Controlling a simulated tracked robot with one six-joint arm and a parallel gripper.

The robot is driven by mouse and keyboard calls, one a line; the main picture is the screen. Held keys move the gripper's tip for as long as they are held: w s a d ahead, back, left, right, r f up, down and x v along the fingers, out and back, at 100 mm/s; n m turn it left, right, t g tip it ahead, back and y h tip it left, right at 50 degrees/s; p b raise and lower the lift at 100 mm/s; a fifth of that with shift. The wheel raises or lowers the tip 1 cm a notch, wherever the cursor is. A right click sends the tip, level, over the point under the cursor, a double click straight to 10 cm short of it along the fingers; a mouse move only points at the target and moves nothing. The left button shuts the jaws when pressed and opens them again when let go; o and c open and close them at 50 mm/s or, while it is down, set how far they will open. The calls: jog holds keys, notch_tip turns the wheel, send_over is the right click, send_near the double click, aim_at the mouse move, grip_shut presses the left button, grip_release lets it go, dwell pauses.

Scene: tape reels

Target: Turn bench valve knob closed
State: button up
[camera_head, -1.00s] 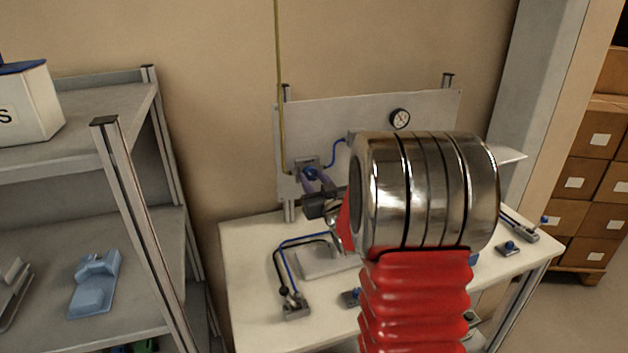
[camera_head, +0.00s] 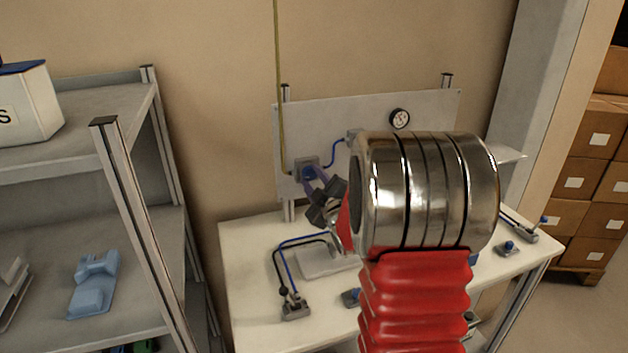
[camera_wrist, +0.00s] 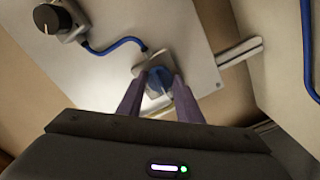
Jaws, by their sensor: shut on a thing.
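The blue valve knob (camera_wrist: 159,80) sits on a small grey valve block (camera_wrist: 145,63) on the upright grey panel (camera_head: 375,110) at the back of the bench. My gripper (camera_wrist: 158,88) has its two purple fingers on either side of the knob, shut on it. In the head view the knob (camera_head: 309,173) shows at the panel's left end, with the purple fingers reaching it from the lower right. My arm hides part of the panel and bench there. The knob's exact angle is hard to read.
A blue hose (camera_wrist: 113,46) runs from the valve block to a dark round fitting (camera_wrist: 46,17). A gauge (camera_head: 400,118) sits on the panel. The white bench (camera_head: 245,260) carries several small fittings. A grey shelf rack (camera_head: 140,230) stands close on the left.

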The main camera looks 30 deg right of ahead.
jog(key=shift+a+f+n, duration=0.1)
jog(key=shift+n, duration=0.5)
jog(key=o, duration=1)
jog(key=shift+o, duration=0.2)
jog(key=v, duration=1.3)
jog(key=shift+s, duration=0.4)
